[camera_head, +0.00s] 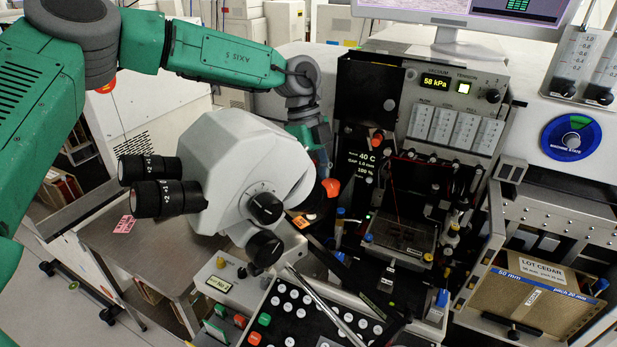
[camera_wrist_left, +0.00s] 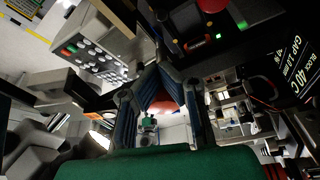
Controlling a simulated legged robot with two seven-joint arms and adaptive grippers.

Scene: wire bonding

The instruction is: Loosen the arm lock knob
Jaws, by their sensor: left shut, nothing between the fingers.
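In the head view my green left arm comes in from the left, and its wrist hangs behind the white microscope (camera_head: 245,165). My left gripper (camera_head: 326,172) is partly hidden there, beside the microscope's right side. An orange-red piece (camera_head: 332,187) shows at its lower end; I cannot tell whether it is the arm lock knob or part of the fingertips. In the left wrist view the gripper (camera_wrist_left: 165,108) is shut and empty, with an orange-red surface between its dark fingers. No knob is clearly identifiable as the arm lock knob. My right gripper is out of view.
The bonding machine with a 58 kPa display (camera_head: 448,84) stands close right of the gripper. A button panel (camera_head: 310,318) is in front. A cardboard box (camera_head: 535,290) is at the right.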

